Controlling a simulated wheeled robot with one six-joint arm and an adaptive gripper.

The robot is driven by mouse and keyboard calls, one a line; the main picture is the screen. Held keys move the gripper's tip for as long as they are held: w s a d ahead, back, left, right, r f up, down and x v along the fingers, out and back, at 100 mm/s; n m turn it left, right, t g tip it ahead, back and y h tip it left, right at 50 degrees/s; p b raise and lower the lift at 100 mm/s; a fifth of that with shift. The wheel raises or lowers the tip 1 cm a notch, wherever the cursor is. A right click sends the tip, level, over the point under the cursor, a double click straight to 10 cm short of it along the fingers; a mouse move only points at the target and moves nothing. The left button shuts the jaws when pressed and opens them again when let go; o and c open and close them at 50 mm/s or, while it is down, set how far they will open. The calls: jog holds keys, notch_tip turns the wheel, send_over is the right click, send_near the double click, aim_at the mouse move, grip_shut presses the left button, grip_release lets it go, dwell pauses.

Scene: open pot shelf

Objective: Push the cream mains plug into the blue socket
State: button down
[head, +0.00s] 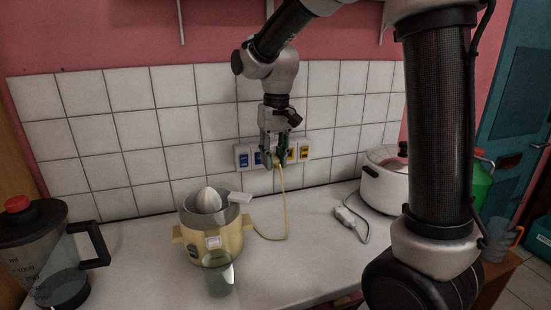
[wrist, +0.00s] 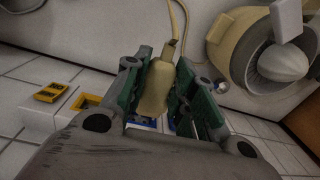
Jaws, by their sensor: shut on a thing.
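The cream mains plug (wrist: 154,90) sits between the green-padded fingers of my gripper (head: 272,156), which is shut on it in front of the tiled wall. The plug's cream cord (head: 285,205) hangs down to the counter. The wall holds a row of sockets. One blue socket (head: 243,160) shows at the left end, and another blue socket (head: 258,158) is partly hidden beside my gripper. In the wrist view, blue (wrist: 145,122) shows just past the plug's lower end. My gripper hides the pins, so I cannot tell whether they are in the socket.
Yellow sockets (head: 291,154) are right of my gripper. A cream citrus juicer (head: 214,238) and a clear cup (head: 219,276) stand below. A white cooker (head: 386,184) stands right, with a grey-white plug (head: 346,217) beside it. A blender jug (head: 45,255) is far left.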

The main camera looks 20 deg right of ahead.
jog(key=shift+f, duration=0.1)
jog(key=shift+f+m, duration=0.4)
jog(key=shift+f, duration=0.85)
jog(key=shift+a, duration=0.15)
jog(key=shift+w, duration=0.15)
jog(key=shift+w, duration=0.65)
jog(key=shift+w, duration=0.2)
dwell(0.3)
jog(key=shift+w, duration=0.7)
jog(key=shift+w+r, duration=0.1)
jog(key=shift+w, duration=0.75)
dwell(0.5)
jog(key=c, duration=1.1)
grip_release()
